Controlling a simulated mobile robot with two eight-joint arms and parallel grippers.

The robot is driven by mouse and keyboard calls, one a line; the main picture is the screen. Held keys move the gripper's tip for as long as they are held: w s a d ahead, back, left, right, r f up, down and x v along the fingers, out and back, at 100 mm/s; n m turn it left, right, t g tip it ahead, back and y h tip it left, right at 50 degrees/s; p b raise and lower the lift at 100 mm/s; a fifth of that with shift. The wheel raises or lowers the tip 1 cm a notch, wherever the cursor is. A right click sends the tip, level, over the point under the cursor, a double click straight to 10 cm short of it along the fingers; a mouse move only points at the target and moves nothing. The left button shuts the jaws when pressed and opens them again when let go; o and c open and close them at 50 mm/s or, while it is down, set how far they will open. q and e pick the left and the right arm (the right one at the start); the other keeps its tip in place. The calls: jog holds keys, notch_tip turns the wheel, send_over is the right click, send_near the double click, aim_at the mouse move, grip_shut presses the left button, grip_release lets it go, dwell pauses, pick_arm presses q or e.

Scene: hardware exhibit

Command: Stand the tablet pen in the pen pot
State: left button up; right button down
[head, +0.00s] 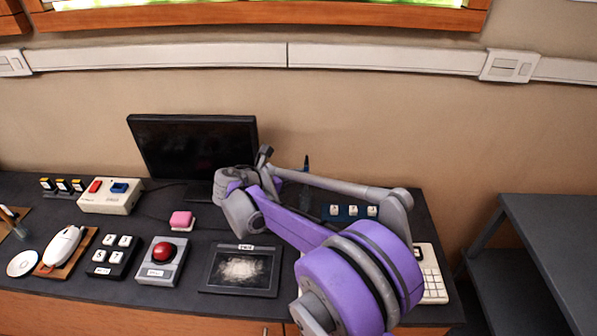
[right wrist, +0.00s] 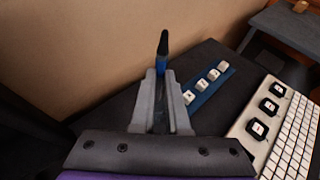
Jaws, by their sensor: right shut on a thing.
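The tablet pen (right wrist: 162,52), blue with a dark end, stands up between the fingertips of my right gripper (right wrist: 161,78) in the right wrist view. The gripper is shut on it. In the head view the pen (head: 306,163) shows upright above my grey arm link, right of the monitor, and my fingers there are mostly hidden by my arm. The drawing tablet (head: 242,269) with a pale scribble lies on the desk left of my arm. My left gripper is not in view.
A monitor (head: 195,145) stands at the back. A blue key strip (right wrist: 211,94) lies right of the pen, and a pale keyboard (right wrist: 290,140) beyond it. A red-button box (head: 161,262), pink block (head: 181,220), mouse (head: 63,244) and switch box (head: 110,198) fill the left side.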

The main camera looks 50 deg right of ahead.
jog(key=shift+f+b, duration=1.3)
jog(key=shift+f, duration=0.85)
jog(key=c, duration=0.8)
grip_release()
jog(key=shift+c, duration=0.2)
jog(key=shift+a+r, duration=0.1)
jog(key=v, duration=1)
jog(key=shift+a+p, duration=0.3)
jog(key=shift+p, duration=0.05)
jog(key=shift+r, duration=0.1)
